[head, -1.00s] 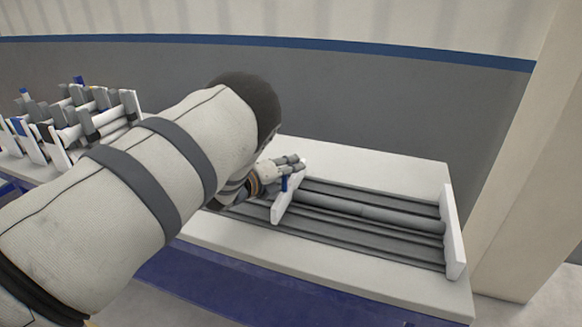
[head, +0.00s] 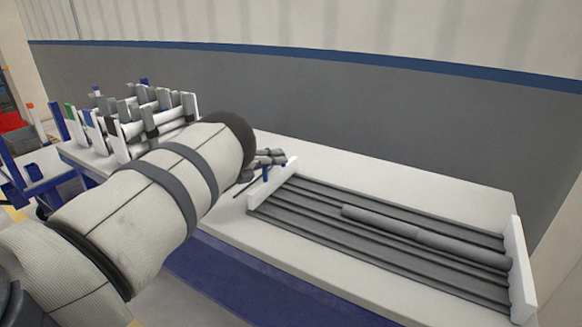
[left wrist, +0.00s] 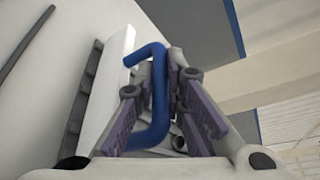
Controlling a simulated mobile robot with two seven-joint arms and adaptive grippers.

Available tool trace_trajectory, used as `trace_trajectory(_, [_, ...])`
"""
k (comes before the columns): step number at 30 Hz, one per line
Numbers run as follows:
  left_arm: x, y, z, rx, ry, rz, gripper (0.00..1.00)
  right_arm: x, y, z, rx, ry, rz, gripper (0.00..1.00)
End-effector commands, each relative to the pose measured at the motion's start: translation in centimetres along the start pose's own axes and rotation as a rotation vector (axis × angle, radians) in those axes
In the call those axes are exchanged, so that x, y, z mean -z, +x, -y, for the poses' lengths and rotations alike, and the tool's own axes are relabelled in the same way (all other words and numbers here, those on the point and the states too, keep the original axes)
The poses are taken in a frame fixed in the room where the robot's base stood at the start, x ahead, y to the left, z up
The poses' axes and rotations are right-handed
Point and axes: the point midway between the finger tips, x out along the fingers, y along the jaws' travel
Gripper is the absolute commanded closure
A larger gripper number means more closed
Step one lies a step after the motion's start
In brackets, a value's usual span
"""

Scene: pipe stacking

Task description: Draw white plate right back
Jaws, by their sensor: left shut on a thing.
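A white plate (head: 272,185) stands upright across the left end of the grey grooved rack, with a blue handle (head: 265,168) on it. My left gripper (head: 268,158) is at this handle, partly hidden behind my forearm. In the left wrist view the bent blue handle (left wrist: 158,95) runs between the purple finger pads, and the gripper is shut on it. The white plate (left wrist: 112,75) shows just left of the handle there. My right gripper is not in view.
A long grey pipe (head: 420,235) lies on the grooved rack (head: 330,235), its left end apart from the plate. Another white end plate (head: 520,270) stands at the right. A holder with several pipes (head: 145,120) stands at the back left. The white table top (head: 400,180) is clear behind the rack.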

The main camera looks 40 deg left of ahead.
Motion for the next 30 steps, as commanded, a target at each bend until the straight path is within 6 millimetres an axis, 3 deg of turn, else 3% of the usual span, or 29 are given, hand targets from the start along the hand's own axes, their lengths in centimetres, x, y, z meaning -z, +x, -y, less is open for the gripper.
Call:
trace_trajectory(3, [-0.57, -0.35, -0.78, -0.005, -0.001, 0.0, 1.0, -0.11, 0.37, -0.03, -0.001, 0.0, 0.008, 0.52])
trace_trajectory(16, [-1.15, -0.59, -0.92, -0.006, -0.001, 0.005, 1.0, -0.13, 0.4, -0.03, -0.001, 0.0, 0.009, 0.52])
trace_trajectory(18, [-1.18, -0.61, -0.94, -0.007, -0.001, 0.006, 0.78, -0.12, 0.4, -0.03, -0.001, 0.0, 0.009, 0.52])
trace_trajectory(20, [-1.15, -0.59, -0.92, -0.006, -0.001, 0.005, 0.69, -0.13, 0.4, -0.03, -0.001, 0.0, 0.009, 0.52])
trace_trajectory(30, [-1.03, -1.14, -0.84, -0.004, -0.001, 0.002, 0.69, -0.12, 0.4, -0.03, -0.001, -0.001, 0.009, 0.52])
